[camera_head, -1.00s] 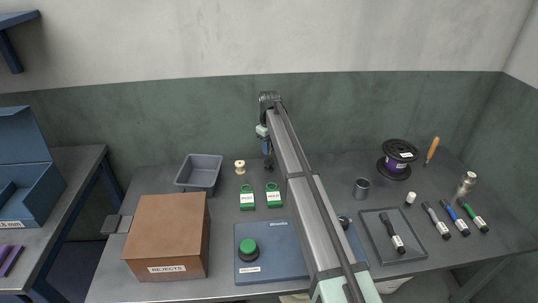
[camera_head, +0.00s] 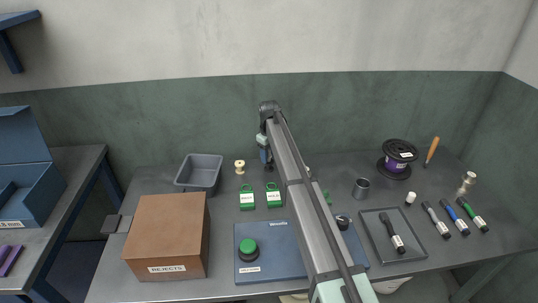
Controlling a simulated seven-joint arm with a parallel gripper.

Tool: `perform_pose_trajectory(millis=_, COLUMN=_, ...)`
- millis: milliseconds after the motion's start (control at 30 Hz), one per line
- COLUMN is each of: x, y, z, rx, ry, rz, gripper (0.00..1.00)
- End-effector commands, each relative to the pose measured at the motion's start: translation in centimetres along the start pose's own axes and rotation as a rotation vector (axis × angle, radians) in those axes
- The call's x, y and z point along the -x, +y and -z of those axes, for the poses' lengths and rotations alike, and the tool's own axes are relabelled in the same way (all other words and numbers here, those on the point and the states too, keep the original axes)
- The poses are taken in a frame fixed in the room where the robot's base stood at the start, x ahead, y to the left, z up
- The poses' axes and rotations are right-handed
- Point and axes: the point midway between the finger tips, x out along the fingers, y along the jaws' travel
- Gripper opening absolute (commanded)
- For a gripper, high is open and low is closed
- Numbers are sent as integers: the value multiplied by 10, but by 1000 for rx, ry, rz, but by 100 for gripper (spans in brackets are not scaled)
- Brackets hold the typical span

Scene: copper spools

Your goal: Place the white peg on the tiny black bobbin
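A small white cylinder, which looks like the white peg (camera_head: 410,198), stands upright on the bench right of the grey cup. A small black round thing (camera_head: 343,222) shows at the right edge of my arm, on the blue panel; I cannot tell whether it is the tiny black bobbin. A large black spool (camera_head: 398,155) with a purple winding stands at the back right. My gripper (camera_head: 265,155) hangs from the far end of my arm, behind the green tags and far left of the white peg. Its fingers are too small and hidden to read.
A grey cup (camera_head: 361,188), a dark tray (camera_head: 390,246) with a marker, several loose markers and an orange-handled tool (camera_head: 432,150) are at right. At left are a rejects box (camera_head: 165,235), a grey bin (camera_head: 199,174) and a cream spool (camera_head: 240,167). My arm hides the middle.

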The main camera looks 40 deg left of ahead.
Motion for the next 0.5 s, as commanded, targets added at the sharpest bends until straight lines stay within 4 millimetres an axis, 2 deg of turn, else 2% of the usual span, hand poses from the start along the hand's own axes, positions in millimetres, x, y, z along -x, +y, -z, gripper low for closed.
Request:
perform_pose_trajectory(millis=333, x=2, y=0, z=0, rx=0, ry=0, rz=0, gripper=50)
perform_pose_trajectory(millis=500, x=19, y=0, z=0, rx=0, ry=1, rz=-1, gripper=50)
